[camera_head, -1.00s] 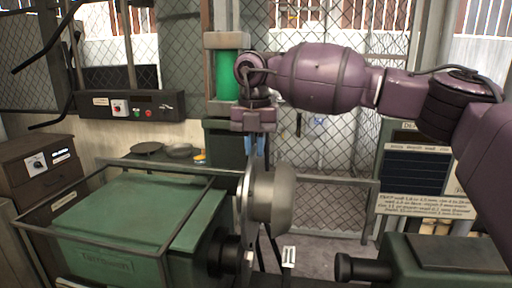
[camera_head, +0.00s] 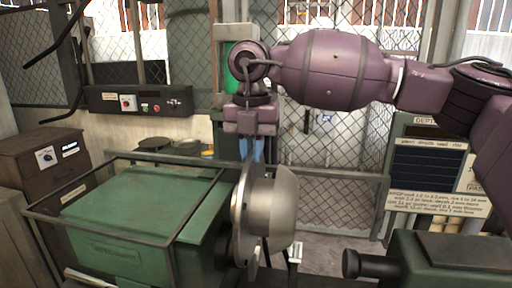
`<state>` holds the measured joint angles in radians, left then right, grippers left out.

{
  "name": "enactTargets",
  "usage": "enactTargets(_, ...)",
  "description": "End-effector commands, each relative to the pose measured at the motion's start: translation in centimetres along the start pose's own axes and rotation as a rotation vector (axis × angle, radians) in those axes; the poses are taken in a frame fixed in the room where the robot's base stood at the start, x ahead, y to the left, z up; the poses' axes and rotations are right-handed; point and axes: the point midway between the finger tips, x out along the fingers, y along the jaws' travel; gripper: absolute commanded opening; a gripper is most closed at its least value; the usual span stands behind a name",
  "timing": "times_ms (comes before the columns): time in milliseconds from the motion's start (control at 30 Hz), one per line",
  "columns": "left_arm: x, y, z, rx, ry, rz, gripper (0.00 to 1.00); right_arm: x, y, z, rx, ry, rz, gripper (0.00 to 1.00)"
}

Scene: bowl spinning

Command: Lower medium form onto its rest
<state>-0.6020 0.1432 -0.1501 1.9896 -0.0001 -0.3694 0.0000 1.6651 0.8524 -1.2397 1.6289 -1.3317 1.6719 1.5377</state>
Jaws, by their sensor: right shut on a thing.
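The medium form (camera_head: 272,208) is a silvery, bowl-shaped metal piece with its rounded side to the right and a flat flange on its left. It is at the centre, in front of the lathe's green headstock (camera_head: 140,215). My right gripper (camera_head: 248,150) points down from the purple arm and is shut on the form's upper left edge; the fingertips are partly hidden. Whether the form touches anything below is hidden. I cannot make out its rest. My left gripper is not in view.
A wire guard frame (camera_head: 85,187) surrounds the headstock. A green tailstock (camera_head: 450,262) with a dark spindle stands at lower right. A control box (camera_head: 135,103) and dark round discs (camera_head: 155,143) are behind at left. Mesh fencing closes the back.

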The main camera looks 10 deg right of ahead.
Motion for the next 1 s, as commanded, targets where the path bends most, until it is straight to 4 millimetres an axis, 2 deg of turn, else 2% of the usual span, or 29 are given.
enactTargets(1000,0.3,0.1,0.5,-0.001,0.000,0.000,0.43,-0.1,1.0,-7.2,-0.002,-0.002,0.003,0.00)
